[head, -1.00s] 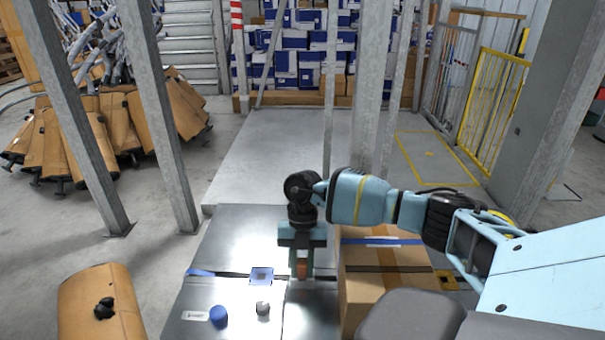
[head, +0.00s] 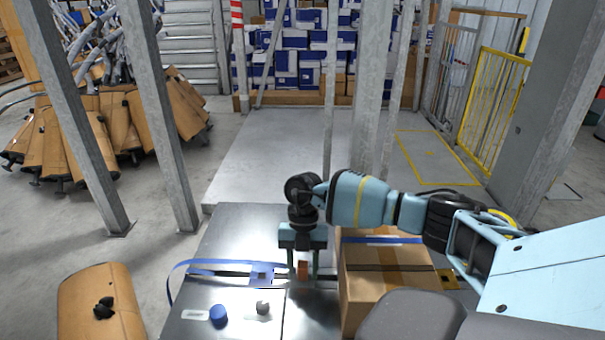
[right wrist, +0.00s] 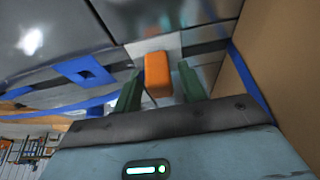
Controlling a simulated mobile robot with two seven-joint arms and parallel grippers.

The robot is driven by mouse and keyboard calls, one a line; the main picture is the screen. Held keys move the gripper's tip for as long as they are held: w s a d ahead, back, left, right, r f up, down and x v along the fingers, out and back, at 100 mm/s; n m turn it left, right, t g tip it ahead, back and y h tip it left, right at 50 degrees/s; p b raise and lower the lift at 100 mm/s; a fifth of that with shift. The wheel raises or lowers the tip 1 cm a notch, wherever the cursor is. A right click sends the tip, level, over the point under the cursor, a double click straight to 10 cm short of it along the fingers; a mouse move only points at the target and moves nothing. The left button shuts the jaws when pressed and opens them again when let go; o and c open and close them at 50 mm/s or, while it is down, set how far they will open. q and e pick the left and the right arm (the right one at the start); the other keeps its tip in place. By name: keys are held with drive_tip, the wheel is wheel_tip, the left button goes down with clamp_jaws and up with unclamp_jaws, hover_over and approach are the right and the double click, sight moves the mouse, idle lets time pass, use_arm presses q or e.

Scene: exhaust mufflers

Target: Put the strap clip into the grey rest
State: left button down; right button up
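The orange strap clip (head: 303,270) is between the fingers of my right gripper (head: 302,274), low over the metal table top. In the right wrist view, the orange clip (right wrist: 158,75) is between the two dark green fingers of the right gripper (right wrist: 160,78), with a narrow gap on each side, so the gripper looks open around it. A pale grey piece (right wrist: 142,46), which looks like the grey rest, shows just behind the clip; I cannot tell whether the clip is seated in it. My left gripper is not in view.
A cardboard box (head: 385,275) stands close to the right of the gripper. A blue strap (head: 215,264) arches over the table's left part. A blue square plate (head: 262,273), a blue knob (head: 218,313) and a grey knob (head: 263,307) are on the table.

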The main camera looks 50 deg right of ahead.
drive_tip(key=shift+o, duration=0.5)
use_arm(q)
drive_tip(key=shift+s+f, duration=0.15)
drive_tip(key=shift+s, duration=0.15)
use_arm(e)
drive_tip(key=v, duration=0.8)
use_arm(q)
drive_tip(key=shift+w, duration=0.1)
use_arm(e)
drive_tip(key=shift+f, duration=0.15)
